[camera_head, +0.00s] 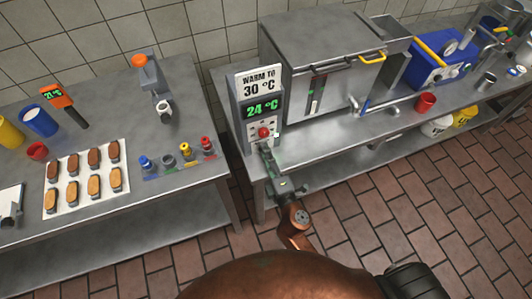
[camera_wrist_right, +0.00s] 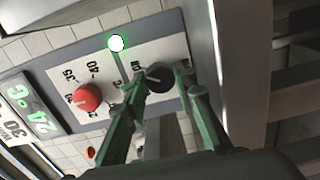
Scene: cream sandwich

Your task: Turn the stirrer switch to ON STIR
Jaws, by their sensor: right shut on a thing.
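The control panel (camera_head: 246,132) stands at the left end of the right-hand bench. My right gripper (camera_head: 266,149) reaches its lower front. In the right wrist view, its green fingers (camera_wrist_right: 158,84) are closed around a black knob (camera_wrist_right: 160,73), likely the stirrer switch. The knob is partly hidden by the fingers, and the lettering around it is too small to read. Beside it is a red knob (camera_wrist_right: 87,97) with a numbered scale, and a lit green lamp (camera_wrist_right: 116,42). My left gripper is not in view.
The display (camera_head: 262,109) reads 24 °C below a sign (camera_head: 259,82) saying WARM TO 30 °C. A large steel tank (camera_head: 300,50) stands right of the panel. The left bench holds a tray of fingers-shaped biscuits (camera_head: 84,182). A gap separates the benches.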

